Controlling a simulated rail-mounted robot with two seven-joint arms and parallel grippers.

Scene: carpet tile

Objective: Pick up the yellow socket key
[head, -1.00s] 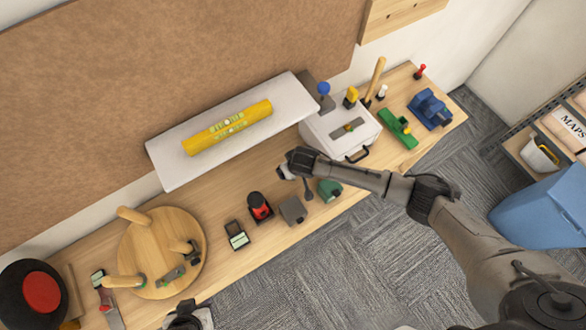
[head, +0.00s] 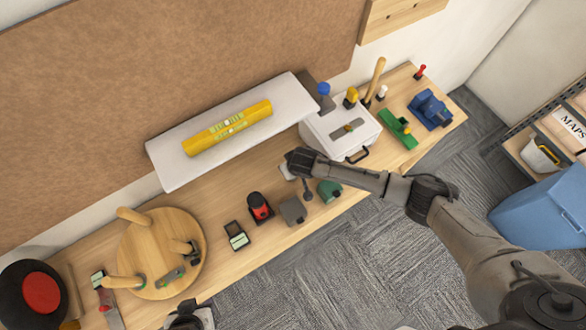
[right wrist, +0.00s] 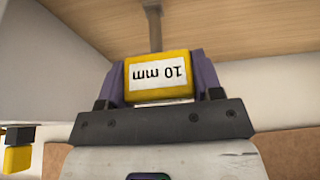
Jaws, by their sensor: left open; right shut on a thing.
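In the right wrist view the yellow socket key (right wrist: 160,78) has a yellow block handle with a white "10 mm" label, upside down in the picture. My right gripper (right wrist: 158,86) is shut on this handle, with a purple finger on each side. The key's grey shank runs toward a wooden surface; its far end is cut off by the frame. In the head view my right wrist (head: 304,160) is over the bench beside the white toolbox; it hides the fingers and yellow handle. My left gripper (head: 186,318) is open, partly cut off at the bottom edge.
On the bench (head: 215,262) stand a red-and-black item (head: 260,207), a grey block (head: 292,210), a green item (head: 329,190) and the white toolbox (head: 343,130). A yellow level (head: 228,127) lies on a white shelf. An upturned round stool (head: 150,255) is at left.

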